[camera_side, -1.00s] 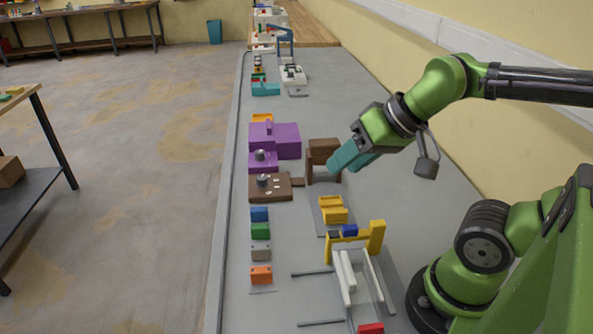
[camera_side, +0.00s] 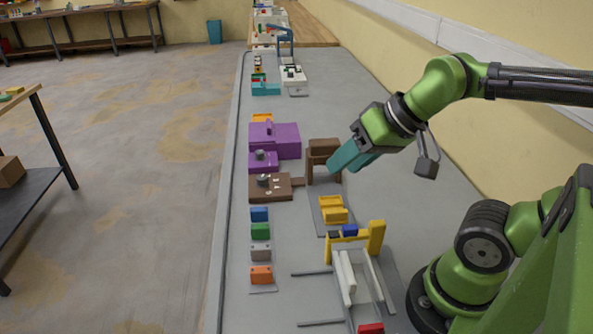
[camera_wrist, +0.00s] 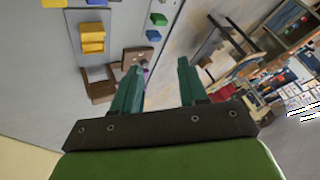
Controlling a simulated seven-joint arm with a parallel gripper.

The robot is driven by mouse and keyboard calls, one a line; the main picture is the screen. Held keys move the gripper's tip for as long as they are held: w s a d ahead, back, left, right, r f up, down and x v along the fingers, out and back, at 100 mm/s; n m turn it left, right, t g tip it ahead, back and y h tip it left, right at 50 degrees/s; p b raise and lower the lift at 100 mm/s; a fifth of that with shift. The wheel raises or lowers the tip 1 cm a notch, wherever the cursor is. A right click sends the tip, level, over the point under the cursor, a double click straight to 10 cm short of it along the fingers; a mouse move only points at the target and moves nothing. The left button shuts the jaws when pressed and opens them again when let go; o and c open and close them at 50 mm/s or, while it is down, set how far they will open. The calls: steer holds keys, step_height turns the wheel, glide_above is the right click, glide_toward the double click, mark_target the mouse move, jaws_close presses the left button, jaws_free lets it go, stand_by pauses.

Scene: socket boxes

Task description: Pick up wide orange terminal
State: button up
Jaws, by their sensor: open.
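An orange block (camera_side: 261,275), which looks like the wide orange terminal, sits at the near end of a row of small blocks on the grey bench. My gripper (camera_side: 337,170) is up and to the right of it, above the bench beside the brown stand, well apart from the block. In the wrist view my gripper (camera_wrist: 164,62) shows two teal fingers spread apart with nothing between them. I cannot make out the orange block in the wrist view. An orange-yellow piece (camera_side: 262,118) also sits behind the purple boxes.
Grey (camera_side: 261,253), green (camera_side: 260,231) and blue (camera_side: 259,214) blocks line up behind the orange one. A brown stand (camera_side: 324,148), purple box (camera_side: 286,139), yellow holder (camera_side: 333,210) and yellow-and-white fixture (camera_side: 375,238) stand nearby. Dark rods (camera_side: 312,273) lie right of the orange block.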

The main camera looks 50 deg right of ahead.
steer(key=shift+o, duration=0.8)
